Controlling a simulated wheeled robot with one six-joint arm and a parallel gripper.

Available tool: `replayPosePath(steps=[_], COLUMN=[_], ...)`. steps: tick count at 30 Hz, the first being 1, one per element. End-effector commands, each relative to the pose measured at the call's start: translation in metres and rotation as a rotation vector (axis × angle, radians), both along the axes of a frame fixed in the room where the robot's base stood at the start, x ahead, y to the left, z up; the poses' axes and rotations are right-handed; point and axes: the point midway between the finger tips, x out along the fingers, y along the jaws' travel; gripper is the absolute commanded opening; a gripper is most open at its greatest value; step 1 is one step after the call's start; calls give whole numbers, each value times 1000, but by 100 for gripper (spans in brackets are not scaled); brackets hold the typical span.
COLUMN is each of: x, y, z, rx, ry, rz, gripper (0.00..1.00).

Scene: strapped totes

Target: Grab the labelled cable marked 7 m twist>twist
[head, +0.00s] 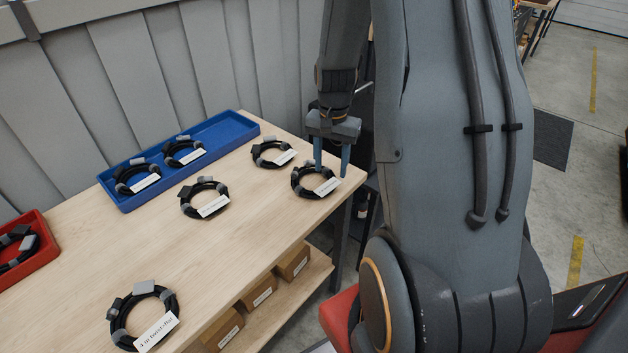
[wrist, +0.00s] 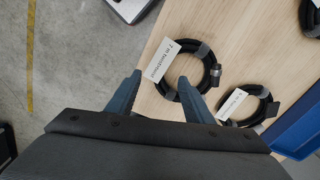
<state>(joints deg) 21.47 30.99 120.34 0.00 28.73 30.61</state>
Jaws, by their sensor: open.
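A coiled black cable (head: 299,186) with grey wraps and a white label lies flat near the table's right edge. It also shows in the wrist view (wrist: 213,82), where its label seems to start with "7 m"; the rest is too small to read surely. My gripper (head: 332,172) is open and empty, pointing down above this coil's label side. In the wrist view my fingertips (wrist: 160,80) are apart, one beside the label and one over the ring's near edge. I cannot tell whether they touch it.
Other labelled coils lie on the wooden table (head: 110,245): one behind (head: 258,156), one to the left (head: 188,207), one in front (head: 120,317). A blue tray (head: 235,127) holds two coils; a red tray (head: 45,262) holds another. Boxes (head: 259,291) stand on a shelf below.

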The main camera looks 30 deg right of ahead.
Motion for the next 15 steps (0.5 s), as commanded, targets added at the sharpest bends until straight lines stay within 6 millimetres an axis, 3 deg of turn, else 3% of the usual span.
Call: replayPosePath(steps=[15], x=[0], y=[-3], z=[-48], rx=[0], ry=[1], rz=[2], gripper=[47])
